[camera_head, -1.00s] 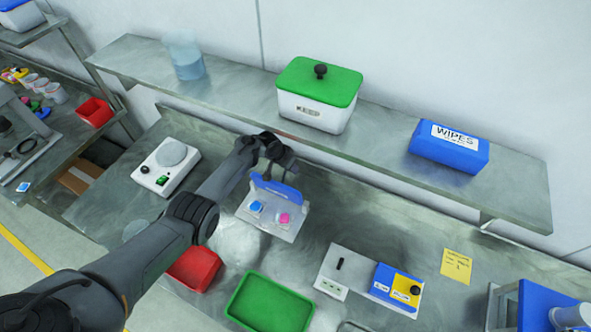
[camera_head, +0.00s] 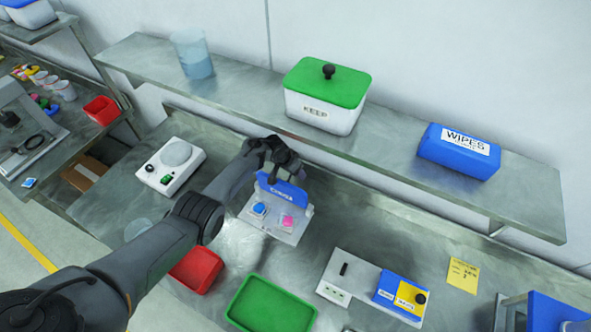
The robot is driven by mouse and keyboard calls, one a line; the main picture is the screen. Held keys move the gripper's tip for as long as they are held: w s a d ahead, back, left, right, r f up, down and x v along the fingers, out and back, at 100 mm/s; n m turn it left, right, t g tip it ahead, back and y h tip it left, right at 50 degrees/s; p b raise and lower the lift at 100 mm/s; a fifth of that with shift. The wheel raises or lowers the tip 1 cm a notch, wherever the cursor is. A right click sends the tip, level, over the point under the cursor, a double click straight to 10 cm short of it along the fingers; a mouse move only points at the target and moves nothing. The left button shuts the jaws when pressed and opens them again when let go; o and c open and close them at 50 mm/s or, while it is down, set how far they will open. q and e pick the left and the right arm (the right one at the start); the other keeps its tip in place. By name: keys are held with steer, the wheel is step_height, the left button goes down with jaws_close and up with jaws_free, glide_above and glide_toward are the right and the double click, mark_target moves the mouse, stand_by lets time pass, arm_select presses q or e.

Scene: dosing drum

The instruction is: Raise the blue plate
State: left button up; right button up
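The blue plate (camera_head: 282,194) stands tilted up at the back of a small light-grey base (camera_head: 272,230), with a pale label on its face. A blue piece (camera_head: 259,209) and a pink piece (camera_head: 287,221) sit on the base in front of it. My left gripper (camera_head: 278,160) is at the plate's upper edge, reaching over from the left. It hides part of that edge, and I cannot tell whether its fingers are closed or touching the plate. My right gripper is not in view.
A shelf above holds a beaker (camera_head: 193,55), a green-lidded box (camera_head: 325,95) and a blue wipes box (camera_head: 458,151). On the bench are a white stirrer device (camera_head: 170,166), a red bin (camera_head: 196,268), a green tray (camera_head: 271,304) and a blue-yellow control box (camera_head: 400,294).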

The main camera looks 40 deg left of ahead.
arm_select(q)
steer(key=shift+w+r, duration=0.2)
steer(key=shift+s+r+p, duration=0.15)
steer(key=shift+r+p, duration=0.25)
steer(key=shift+r, duration=0.1)
steer(key=p+v, duration=0.3)
steer(key=v, duration=0.6)
steer(key=shift+s+r+p, duration=0.2)
steer(key=shift+r+p, duration=0.1)
steer(key=shift+s+a, duration=0.1)
